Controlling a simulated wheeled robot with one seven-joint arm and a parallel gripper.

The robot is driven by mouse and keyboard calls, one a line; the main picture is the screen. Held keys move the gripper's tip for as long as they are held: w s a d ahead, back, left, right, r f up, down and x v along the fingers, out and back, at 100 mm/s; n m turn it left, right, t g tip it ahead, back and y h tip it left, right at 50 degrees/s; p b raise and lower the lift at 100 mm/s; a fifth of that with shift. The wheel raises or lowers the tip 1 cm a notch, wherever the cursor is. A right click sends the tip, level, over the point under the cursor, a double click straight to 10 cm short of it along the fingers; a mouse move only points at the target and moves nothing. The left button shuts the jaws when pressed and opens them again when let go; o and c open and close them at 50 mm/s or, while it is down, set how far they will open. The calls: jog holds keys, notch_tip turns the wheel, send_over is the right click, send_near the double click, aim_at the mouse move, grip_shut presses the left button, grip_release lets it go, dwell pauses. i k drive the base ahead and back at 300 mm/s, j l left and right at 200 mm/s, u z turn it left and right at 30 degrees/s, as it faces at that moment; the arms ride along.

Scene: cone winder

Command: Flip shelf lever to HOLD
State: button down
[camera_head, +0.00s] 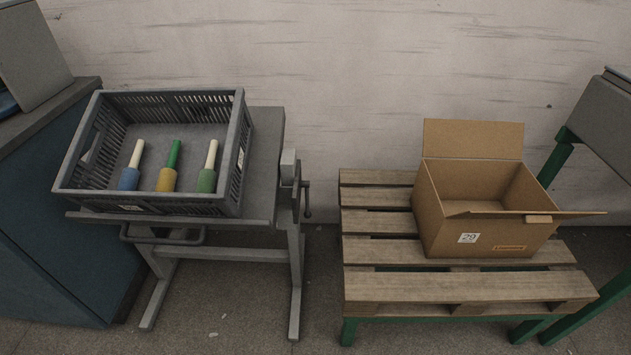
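A grey shelf stand (266,160) is left of the middle in the head view. At its right edge is a light grey block (288,164) with a dark lever-like handle (307,200) beside it. The handle looks roughly upright, with a small knob at its lower end. No HOLD marking is readable, so I cannot tell which position it is in. My gripper is not in view.
An open cardboard box (447,225) sits on a wooden slatted platform (400,287). A blue-grey cabinet (70,230) stands at left, a green-legged machine (592,130) at right. A floor gap separates stand and platform.

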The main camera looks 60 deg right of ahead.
aim_at(306, 184)
jog(key=k+l, duration=0.2)
jog(key=l, duration=0.25)
jog(key=k+l, duration=0.2)
jog(key=l, duration=0.2)
jog(key=k+l, duration=0.25)
jog(key=l, duration=0.2)
jog(key=k+l+u, duration=0.1)
jog(key=l, duration=0.3)
jog(key=k+l, duration=0.3)
jog(key=l, duration=0.15)
